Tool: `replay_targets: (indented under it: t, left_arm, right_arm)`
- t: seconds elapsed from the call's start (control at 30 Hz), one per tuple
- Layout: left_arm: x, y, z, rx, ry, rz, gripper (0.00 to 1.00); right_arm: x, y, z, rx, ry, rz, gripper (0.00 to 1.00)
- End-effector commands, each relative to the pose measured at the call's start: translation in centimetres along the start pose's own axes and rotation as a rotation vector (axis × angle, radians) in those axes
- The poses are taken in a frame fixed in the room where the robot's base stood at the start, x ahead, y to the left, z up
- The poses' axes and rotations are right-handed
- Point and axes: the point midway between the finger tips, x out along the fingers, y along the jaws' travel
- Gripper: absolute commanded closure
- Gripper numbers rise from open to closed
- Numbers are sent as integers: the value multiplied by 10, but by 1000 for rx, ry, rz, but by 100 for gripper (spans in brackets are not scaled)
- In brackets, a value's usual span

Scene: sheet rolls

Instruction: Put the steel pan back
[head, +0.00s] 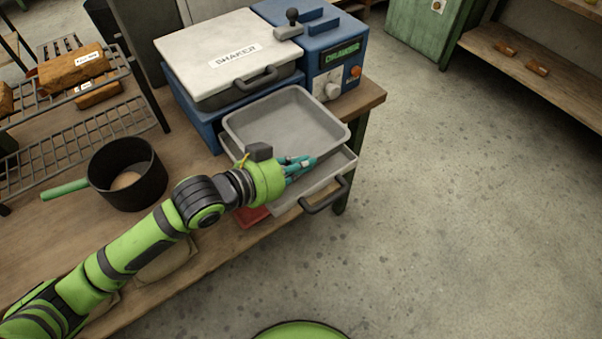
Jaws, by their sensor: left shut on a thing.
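The steel pan (290,110) is a grey, empty, rectangular pan with rounded corners, in the middle of the head view. My left gripper (300,166), with teal fingers, is shut on the pan's near side. The gripper and wrist hide part of the pan's near wall and the drawer. My right gripper is out of view.
A black pot (128,173) with a green handle stands on the wooden bench (215,262) at left. A wire rack (75,130) holds labelled brown blocks. A red object (252,217) lies under the drawer. Open concrete floor is to the right.

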Motion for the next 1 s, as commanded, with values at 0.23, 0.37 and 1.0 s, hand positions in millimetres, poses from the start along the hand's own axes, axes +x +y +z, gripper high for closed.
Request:
replay_targets:
  t: [0.23, 0.37, 1.0]
  left_arm:
    - [11, 3, 28, 0, 0, 0, 100]
    - [15, 4, 36, 4, 4, -2, 100]
    - [16, 5, 40, 2, 0, 0, 68]
  right_arm:
    - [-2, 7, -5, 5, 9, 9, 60]
    - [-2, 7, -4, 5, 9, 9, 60]
    - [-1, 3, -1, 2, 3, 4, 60]
